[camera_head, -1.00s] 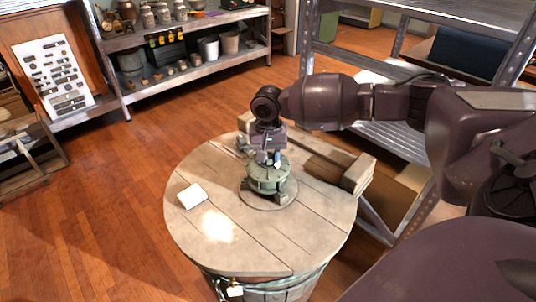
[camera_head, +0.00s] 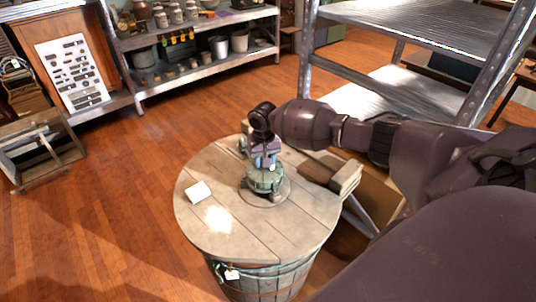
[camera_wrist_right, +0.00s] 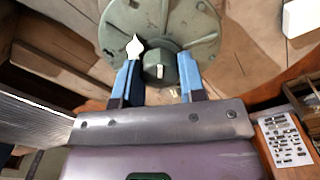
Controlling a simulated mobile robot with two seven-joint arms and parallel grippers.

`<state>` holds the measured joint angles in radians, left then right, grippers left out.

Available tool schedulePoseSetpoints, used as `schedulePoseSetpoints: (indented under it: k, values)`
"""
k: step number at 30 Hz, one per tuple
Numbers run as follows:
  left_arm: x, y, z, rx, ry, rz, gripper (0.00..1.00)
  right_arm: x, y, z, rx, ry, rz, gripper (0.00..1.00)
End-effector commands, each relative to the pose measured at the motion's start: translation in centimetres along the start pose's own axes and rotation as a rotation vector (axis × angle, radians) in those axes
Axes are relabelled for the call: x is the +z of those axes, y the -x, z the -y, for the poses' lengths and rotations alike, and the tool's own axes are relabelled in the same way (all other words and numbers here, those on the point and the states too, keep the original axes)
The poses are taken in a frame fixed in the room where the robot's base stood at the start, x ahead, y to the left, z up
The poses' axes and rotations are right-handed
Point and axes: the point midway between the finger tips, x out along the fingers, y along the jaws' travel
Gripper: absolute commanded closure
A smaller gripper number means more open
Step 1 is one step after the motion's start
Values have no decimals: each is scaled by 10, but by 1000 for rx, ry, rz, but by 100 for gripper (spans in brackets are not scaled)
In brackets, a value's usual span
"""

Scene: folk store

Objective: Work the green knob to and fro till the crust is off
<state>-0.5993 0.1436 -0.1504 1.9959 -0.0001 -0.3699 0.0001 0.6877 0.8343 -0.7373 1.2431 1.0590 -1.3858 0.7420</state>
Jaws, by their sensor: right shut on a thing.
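The green knob (camera_wrist_right: 158,66) is at the centre of a round, ribbed green fitting (camera_wrist_right: 118,22), seen from above in the right wrist view. In the head view the fitting (camera_head: 265,181) stands on the wooden barrel top (camera_head: 226,238). My right gripper (camera_wrist_right: 157,84) reaches down over it, its blue fingers on either side of the knob, shut on it. A small white pointed shape shows by the left-hand finger. The gripper also shows in the head view (camera_head: 264,166), hiding the knob there. I cannot make out any crust. My left gripper is not in view.
A small white block (camera_head: 198,192) lies on the barrel top, left of the fitting. Wooden beams (camera_head: 345,177) lie at its right side. A metal shelf unit (camera_head: 400,95) stands behind my right arm. The floor left of the barrel is clear.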

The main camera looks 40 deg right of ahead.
Motion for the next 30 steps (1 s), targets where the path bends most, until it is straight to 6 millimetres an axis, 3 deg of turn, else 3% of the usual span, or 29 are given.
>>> schedulePoseSetpoints:
  k: [15,30]
  values:
    - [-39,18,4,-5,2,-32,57,1,1,0,-1,351,1,86]
    - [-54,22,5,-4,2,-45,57,0,0,0,-2,828,1,86]
